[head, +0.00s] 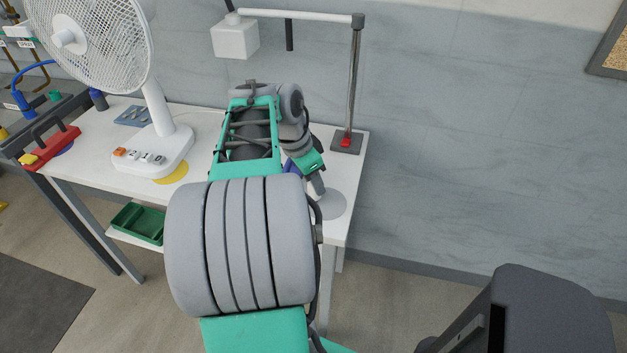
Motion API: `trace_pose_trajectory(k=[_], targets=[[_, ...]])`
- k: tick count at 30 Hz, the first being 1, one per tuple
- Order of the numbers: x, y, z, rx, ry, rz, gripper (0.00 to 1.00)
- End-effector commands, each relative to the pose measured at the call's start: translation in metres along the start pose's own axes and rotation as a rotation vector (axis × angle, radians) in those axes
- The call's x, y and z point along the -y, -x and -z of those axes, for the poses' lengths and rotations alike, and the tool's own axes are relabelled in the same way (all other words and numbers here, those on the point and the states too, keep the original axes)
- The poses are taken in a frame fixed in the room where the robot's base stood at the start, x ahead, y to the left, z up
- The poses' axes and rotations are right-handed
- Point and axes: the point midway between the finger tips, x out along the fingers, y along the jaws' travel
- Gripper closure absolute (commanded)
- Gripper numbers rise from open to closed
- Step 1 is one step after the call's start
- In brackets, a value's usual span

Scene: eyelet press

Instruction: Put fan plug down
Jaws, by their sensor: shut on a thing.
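My gripper (318,184) is at the right end of the white table (204,124), low over the tabletop beside a grey disc (332,205). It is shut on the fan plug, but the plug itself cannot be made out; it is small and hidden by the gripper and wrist. Whether the plug touches the table cannot be told. The white fan (165,138) stands upright at the left of the table, its base partly over a yellow disc (174,175).
A metal stand (352,90) with a white box (235,38) on its arm rises behind my gripper. A red tool (50,146) lies at the table's left end. A green tray (139,224) sits on the lower shelf. My arm hides the table's middle.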

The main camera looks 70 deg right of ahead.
Motion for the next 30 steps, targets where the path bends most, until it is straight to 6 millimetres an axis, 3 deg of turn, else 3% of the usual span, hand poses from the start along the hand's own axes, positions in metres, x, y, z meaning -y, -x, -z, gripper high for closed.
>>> trace_pose_trajectory(k=[5,6,14,24,30], targets=[[0.000,-0.004,-0.002,0.000,0.001,0.000,1.00],[0.000,-0.004,-0.002,0.000,0.001,0.000,0.70],[0.000,-0.003,-0.001,0.000,0.001,-0.001,0.48],[0.000,0.005,0.000,-0.001,0.002,0.001,0.48],[0.002,0.051,0.000,-0.002,0.003,0.004,0.48]])
